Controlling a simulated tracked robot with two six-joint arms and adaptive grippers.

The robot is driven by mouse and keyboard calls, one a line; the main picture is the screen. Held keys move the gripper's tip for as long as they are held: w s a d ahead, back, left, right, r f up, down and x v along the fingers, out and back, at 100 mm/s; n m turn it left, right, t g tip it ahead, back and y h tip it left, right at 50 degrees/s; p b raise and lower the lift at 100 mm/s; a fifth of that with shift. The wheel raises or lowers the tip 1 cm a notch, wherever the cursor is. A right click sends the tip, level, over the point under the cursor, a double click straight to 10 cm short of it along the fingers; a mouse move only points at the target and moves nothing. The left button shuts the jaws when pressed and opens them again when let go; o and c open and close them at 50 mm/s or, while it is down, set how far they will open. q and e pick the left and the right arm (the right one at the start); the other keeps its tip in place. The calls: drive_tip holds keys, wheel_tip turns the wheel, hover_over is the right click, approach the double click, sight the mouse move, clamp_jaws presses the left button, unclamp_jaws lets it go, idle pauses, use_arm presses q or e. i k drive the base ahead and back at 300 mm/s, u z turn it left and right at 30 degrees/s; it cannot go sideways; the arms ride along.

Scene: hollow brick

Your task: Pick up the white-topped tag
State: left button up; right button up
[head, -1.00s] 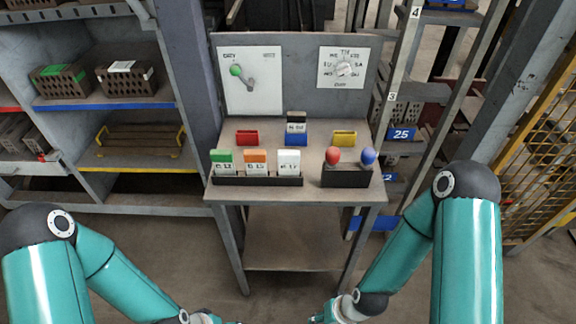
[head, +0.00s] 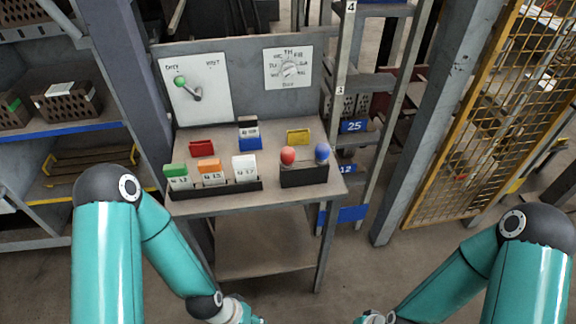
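The white-topped tag (head: 244,168) stands upright at the right end of a black rack (head: 215,190) near the table's front edge. A green-topped tag (head: 178,177) and an orange-topped tag (head: 211,172) stand to its left in the same rack. Behind them, a dark-topped tag (head: 249,128) stands in a blue holder (head: 250,143). Both my arms reach down to the bottom edge of the head view, in front of the table and apart from the tags. Only the wrist ends show there; the fingers of both grippers are out of the picture.
The table (head: 300,197) also bears a red holder (head: 202,147), a yellow holder (head: 298,137) and a black box (head: 303,174) with red and blue knobs, just right of the rack. A lever panel (head: 215,105) and a dial panel (head: 300,75) stand behind. Shelves are left, a post and yellow mesh right.

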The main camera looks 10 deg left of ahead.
sight(244, 167)
drive_tip(key=u, duration=0.95)
drive_tip(key=i, duration=0.1)
drive_tip(key=z, duration=1.7)
drive_tip(key=k, duration=0.8)
drive_tip(key=u, duration=0.75)
drive_tip(key=k, duration=0.4)
drive_tip(key=u, duration=0.9)
drive_tip(key=i, duration=1.6)
drive_tip(key=z, duration=0.6)
